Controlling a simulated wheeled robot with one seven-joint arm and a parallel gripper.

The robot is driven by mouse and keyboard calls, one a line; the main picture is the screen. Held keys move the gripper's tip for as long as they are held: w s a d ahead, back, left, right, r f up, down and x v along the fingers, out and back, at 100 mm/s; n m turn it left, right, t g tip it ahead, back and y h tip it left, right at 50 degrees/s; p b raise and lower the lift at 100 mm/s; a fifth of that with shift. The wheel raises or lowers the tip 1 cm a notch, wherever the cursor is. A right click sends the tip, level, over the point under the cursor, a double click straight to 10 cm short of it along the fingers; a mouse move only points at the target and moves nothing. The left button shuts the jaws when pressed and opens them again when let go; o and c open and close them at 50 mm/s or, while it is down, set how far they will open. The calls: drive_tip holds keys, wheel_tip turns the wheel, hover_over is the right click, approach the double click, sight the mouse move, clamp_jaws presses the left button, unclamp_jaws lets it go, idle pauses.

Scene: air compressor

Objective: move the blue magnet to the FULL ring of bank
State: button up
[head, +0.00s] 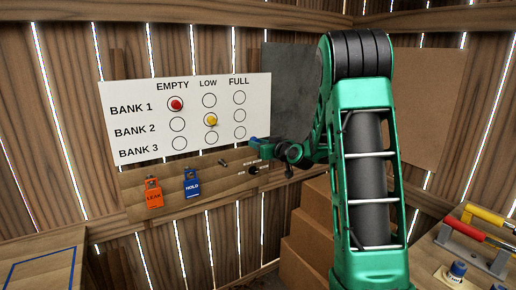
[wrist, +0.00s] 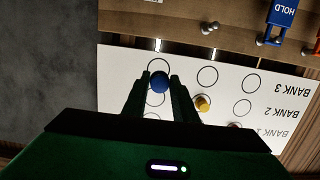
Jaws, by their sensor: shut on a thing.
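The blue magnet (wrist: 159,83) is held between the two fingers of my gripper (wrist: 158,88) in the wrist view, which shows the board upside down. There it overlaps the lower part of the FULL ring of BANK 3 (wrist: 160,60); I cannot tell whether it touches the board. In the head view my gripper (head: 257,147) is at the lower right corner of the white board (head: 135,93), just below the BANK 3 FULL ring (head: 240,133). The FULL rings of BANK 1 (head: 239,97) and BANK 2 (head: 239,115) look empty.
A red magnet (head: 175,104) is on BANK 1 EMPTY and a yellow magnet (head: 211,120) on BANK 2 LOW. Orange LEAK (head: 154,195) and blue HOLD (head: 192,184) tags hang below the board. Cardboard boxes (head: 312,235) stand under my arm.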

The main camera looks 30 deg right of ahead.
drive_tip(key=shift+w, duration=4.95)
drive_tip(key=shift+w, duration=0.6)
drive_tip(key=o, duration=1.1)
drive_tip(key=shift+s, duration=0.1)
drive_tip(key=s+r, duration=0.1)
drive_tip(key=s, duration=0.9)
drive_tip(key=shift+s+r, duration=0.2)
drive_tip(key=shift+r, duration=0.1)
